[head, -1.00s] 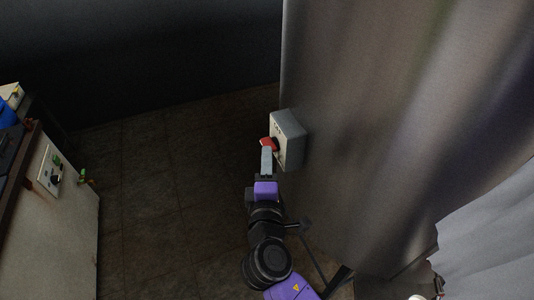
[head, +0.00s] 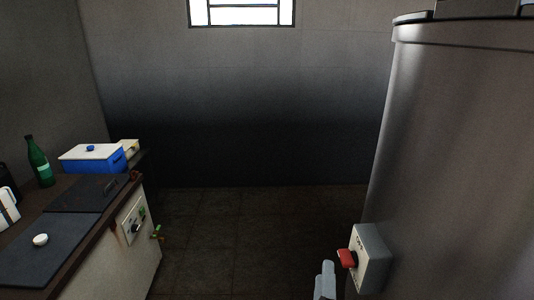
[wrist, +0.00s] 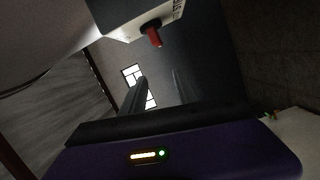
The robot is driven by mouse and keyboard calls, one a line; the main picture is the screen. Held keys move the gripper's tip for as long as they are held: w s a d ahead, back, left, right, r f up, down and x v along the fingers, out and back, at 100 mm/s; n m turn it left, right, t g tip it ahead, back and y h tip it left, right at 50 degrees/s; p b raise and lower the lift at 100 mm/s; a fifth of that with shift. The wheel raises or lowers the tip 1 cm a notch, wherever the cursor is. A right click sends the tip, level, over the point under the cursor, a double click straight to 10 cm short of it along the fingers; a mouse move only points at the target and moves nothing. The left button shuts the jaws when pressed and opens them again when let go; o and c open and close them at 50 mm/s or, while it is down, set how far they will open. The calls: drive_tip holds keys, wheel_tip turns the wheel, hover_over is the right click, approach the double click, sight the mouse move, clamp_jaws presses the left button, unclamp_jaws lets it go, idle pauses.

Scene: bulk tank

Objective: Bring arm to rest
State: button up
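My gripper (head: 325,268) shows at the bottom edge of the head view, only its grey fingertips in sight. They are just left of a grey switch box (head: 372,262) with a red handle (head: 347,257), apart from it in the picture. In the wrist view my gripper's two dark fingers (wrist: 158,84) stand apart with nothing between them. The switch box (wrist: 120,14) and its red handle (wrist: 153,38) are beyond the fingers, near the top. The rest of my arm is out of the head view.
The box is fixed to a large metal tank (head: 460,150) at right. A counter (head: 90,215) at left holds a green bottle (head: 39,162) and a blue-and-white box (head: 92,158). A control panel (head: 134,219) is on its side. The floor (head: 240,235) between is clear.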

drive_tip(key=s+a+f+m+y, duration=0.1)
drive_tip(key=s+f+m+y, duration=0.15)
drive_tip(key=s, duration=0.45)
drive_tip(key=s+a+f+m+y, duration=0.1)
drive_tip(key=s+m+y, duration=0.25)
drive_tip(key=s, duration=0.35)
drive_tip(key=s+d+m+g, duration=0.1)
drive_tip(key=s+d+m, duration=0.2)
drive_tip(key=s, duration=0.9)
drive_tip(key=s+d+m+g+h, duration=0.1)
drive_tip(key=s+d+m, duration=0.3)
drive_tip(key=s, duration=0.8)
drive_tip(key=shift+d+r+h, duration=0.15)
drive_tip(key=shift+d+h, duration=0.15)
drive_tip(key=shift+d, duration=0.3)
